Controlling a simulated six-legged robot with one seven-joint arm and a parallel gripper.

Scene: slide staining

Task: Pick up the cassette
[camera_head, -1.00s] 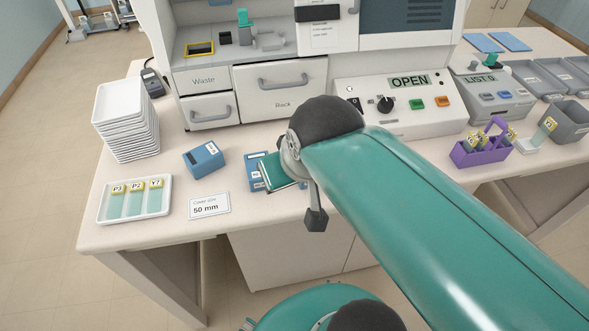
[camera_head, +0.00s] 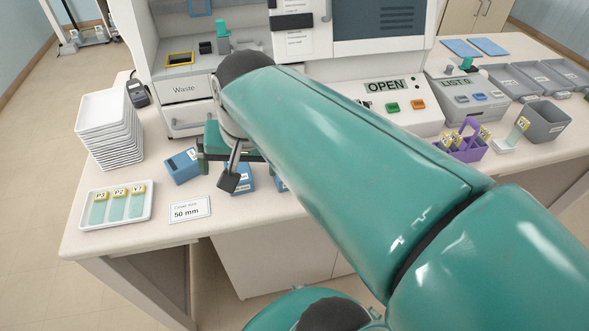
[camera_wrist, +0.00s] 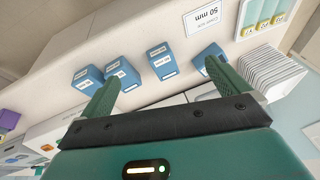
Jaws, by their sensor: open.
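Several blue labelled boxes, which look like cassettes, stand along the counter. In the head view one blue box (camera_head: 183,166) stands left of my gripper, and another (camera_head: 240,180) is partly behind my arm. The wrist view shows several in a row: one blue box (camera_wrist: 161,60) lies in the gap between my fingers as seen, beyond the tips. Another (camera_wrist: 208,60) is partly covered by the right finger, and two more (camera_wrist: 87,76) (camera_wrist: 121,71) are to the left. My gripper (camera_wrist: 165,82) is open and empty above the counter.
A white slide tray (camera_head: 147,213) and a "50 mm" card (camera_head: 190,209) lie at the front left. Stacked white trays (camera_head: 107,128) stand behind. The stainer (camera_head: 180,90) rises behind my gripper. A purple rack (camera_head: 462,148) and a grey bin (camera_head: 545,122) are at the right.

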